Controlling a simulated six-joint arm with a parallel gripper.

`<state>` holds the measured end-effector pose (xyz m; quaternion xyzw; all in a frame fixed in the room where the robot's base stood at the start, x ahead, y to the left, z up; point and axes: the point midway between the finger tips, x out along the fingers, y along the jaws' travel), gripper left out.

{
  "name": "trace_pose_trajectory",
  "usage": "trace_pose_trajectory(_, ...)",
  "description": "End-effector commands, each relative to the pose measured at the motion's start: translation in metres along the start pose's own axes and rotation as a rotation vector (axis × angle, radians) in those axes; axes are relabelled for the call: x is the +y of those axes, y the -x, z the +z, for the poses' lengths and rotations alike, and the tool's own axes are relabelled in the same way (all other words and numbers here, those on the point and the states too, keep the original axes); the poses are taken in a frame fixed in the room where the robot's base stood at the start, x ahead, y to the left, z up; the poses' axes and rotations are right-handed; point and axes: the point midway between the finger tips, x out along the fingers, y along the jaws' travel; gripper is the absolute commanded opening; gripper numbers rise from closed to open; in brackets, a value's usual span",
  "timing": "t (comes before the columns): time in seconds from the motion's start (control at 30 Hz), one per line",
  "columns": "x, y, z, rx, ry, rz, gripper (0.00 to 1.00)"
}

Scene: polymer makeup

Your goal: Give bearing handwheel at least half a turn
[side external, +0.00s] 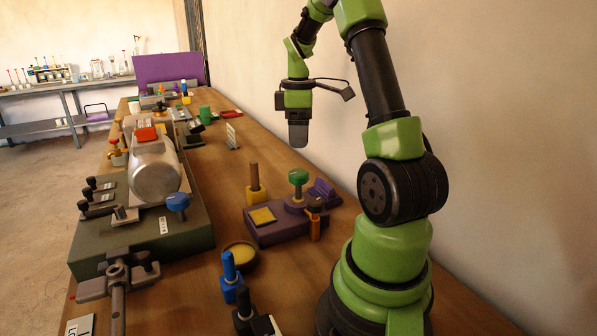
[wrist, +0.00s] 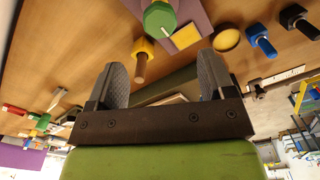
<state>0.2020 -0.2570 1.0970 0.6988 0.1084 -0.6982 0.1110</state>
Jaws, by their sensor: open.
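No wheel carries a readable label, so I cannot tell for sure which is the bearing handwheel. A green round knob (side external: 298,177) stands on a post on the purple base (side external: 268,234). It also shows at the top of the wrist view (wrist: 160,18), with a pale line on its face. A blue knob (side external: 177,203) sits at the right side of the grey-green machine (side external: 190,240).
A wooden peg in a yellow base (side external: 255,184) stands beside the green knob. A yellow dish (side external: 240,254), a blue-handled piece (side external: 229,266) and a black one (side external: 243,302) stand nearer the camera. A metal drum (side external: 155,175) tops the machine. Bare wood lies beyond the peg.

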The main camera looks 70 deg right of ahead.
Motion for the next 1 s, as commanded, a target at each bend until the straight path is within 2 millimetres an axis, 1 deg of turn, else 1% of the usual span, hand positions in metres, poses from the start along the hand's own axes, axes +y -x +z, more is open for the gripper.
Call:
trace_pose_trajectory(0.17,0.000,-0.021,0.001,-0.003,0.006,-0.007,0.76)
trace_pose_trajectory(0.4,0.000,-0.067,0.001,-0.003,0.005,-0.007,0.76)
trace_pose_trajectory(0.5,0.000,-0.082,0.001,-0.002,0.004,-0.005,0.76)
trace_pose_trajectory(0.6,0.000,-0.092,0.001,-0.001,0.004,-0.004,0.76)
trace_pose_trajectory(0.73,0.000,-0.098,0.001,-0.001,0.003,-0.001,0.76)
trace_pose_trajectory(0.97,0.000,-0.098,0.000,0.000,0.003,0.000,0.76)
trace_pose_trajectory(1.0,0.000,-0.098,0.000,0.000,0.003,0.000,0.71)
